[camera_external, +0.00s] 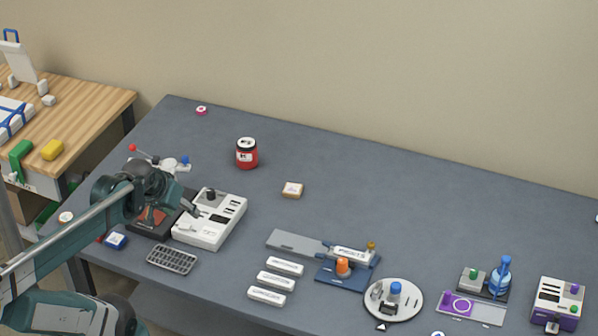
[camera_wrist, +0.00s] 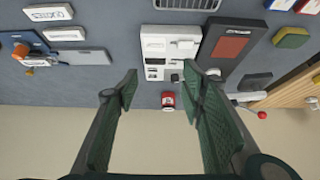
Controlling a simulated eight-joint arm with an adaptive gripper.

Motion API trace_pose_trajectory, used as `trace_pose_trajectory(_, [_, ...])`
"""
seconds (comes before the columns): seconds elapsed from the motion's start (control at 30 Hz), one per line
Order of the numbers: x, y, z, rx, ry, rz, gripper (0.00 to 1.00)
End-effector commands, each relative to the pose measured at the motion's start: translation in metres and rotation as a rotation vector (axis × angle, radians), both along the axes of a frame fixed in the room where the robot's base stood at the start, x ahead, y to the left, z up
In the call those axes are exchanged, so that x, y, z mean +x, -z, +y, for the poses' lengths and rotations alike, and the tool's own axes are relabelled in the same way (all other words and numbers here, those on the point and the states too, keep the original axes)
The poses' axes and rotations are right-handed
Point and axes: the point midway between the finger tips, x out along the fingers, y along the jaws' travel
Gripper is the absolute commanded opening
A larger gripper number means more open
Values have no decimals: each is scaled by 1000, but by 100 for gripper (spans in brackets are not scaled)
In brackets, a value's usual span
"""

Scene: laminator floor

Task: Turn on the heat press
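The likely heat press is a white control unit (camera_external: 212,220) beside a dark plate with a reddish pad (camera_external: 147,222), at the left of the table. The white unit (camera_wrist: 170,45) and the pad (camera_wrist: 230,48) also show in the wrist view. A black knob or switch (camera_external: 210,194) stands at the white unit's far end; it also shows in the wrist view (camera_wrist: 174,77). Its on or off state cannot be told. My gripper (camera_external: 171,212) is open and empty above the unit and plate. In the wrist view, its fingers (camera_wrist: 160,73) are spread wide, the right one near the knob.
A red jar (camera_external: 247,154) stands behind the unit. A grey keypad-like tray (camera_external: 172,260) lies in front. A red-ball lever (camera_external: 133,148) is behind my gripper. White labelled bars (camera_external: 276,281), a blue fixture (camera_external: 345,268) and a round turntable (camera_external: 393,300) are to the right. The back right is clear.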

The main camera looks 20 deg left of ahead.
Motion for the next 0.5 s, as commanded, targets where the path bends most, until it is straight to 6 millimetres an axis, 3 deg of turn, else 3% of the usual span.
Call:
trace_pose_trajectory(0.03, [0,0,0,0,0,0,33])
trace_pose_trajectory(0.3, [2,-2,1,16,21,11,0])
trace_pose_trajectory(0.5, [8,-6,4,56,78,42,0])
